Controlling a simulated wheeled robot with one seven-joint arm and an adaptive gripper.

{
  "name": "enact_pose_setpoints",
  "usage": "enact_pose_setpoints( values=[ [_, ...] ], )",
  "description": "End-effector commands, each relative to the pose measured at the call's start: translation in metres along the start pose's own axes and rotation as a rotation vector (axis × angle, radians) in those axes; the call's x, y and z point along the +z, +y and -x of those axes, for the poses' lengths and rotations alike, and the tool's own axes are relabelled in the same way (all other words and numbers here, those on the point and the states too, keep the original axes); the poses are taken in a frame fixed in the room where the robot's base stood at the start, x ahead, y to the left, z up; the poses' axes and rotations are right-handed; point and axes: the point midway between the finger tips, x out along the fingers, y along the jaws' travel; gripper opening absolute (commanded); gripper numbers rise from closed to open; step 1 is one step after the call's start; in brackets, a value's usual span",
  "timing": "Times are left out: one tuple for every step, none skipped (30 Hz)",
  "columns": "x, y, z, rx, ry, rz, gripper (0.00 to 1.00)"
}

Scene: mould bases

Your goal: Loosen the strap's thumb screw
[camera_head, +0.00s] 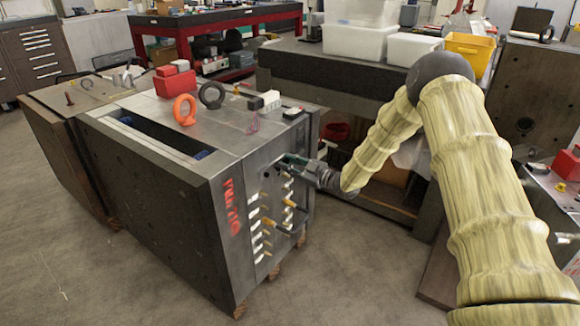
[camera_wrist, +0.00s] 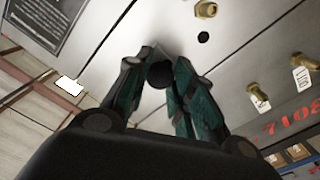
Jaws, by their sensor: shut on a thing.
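My gripper (camera_head: 284,161) reaches from the right to the upper part of the mould base's (camera_head: 150,190) fitting-covered side face. In the wrist view its two green-padded fingers (camera_wrist: 162,78) are closed around a small dark round knob (camera_wrist: 159,74), which looks like the thumb screw. The fingers hide most of the knob and whatever lies behind it. Whether the screw is tight or loose cannot be seen.
Brass fittings (camera_wrist: 206,9) and white tags (camera_wrist: 260,104) stick out of the face near my gripper. Eye bolts (camera_head: 184,110) and a red block (camera_head: 174,82) stand on top of the mould base. A bench (camera_head: 300,75) stands behind; grey floor (camera_head: 350,265) is clear in front.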

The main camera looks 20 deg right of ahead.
Motion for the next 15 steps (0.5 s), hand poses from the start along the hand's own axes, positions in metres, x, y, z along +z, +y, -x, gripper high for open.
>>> enact_pose_setpoints(
  values=[
    [0.0027,-0.0015,0.0000,-0.002,-0.003,0.043,0.00],
    [0.0026,-0.0014,0.0000,-0.002,-0.003,0.068,0.00],
    [0.0030,-0.0009,0.0003,-0.001,-0.004,0.101,0.00],
    [0.0029,-0.0007,0.0004,-0.001,-0.004,0.126,0.00],
    [0.0024,-0.0008,0.0001,-0.001,-0.003,0.149,0.00],
    [0.0021,-0.0008,-0.0001,-0.001,-0.002,0.178,0.00],
    [0.0022,-0.0004,0.0001,-0.001,-0.003,0.200,0.00],
    [0.0024,-0.0001,0.0004,-0.001,-0.004,0.219,0.00],
    [0.0024,0.0001,0.0003,0.000,-0.004,0.245,0.00],
    [0.0022,0.0001,0.0001,0.000,-0.003,0.262,0.00],
    [0.0019,0.0001,0.0000,0.000,-0.003,0.279,0.00],
    [0.0018,0.0002,0.0000,0.000,-0.003,0.299,0.00],
    [0.0019,0.0004,0.0002,0.000,-0.003,0.313,0.00],
    [0.0020,0.0006,0.0004,0.000,-0.003,0.325,0.00],
    [0.0020,0.0008,0.0005,0.000,-0.003,0.341,0.00]
  ],
)
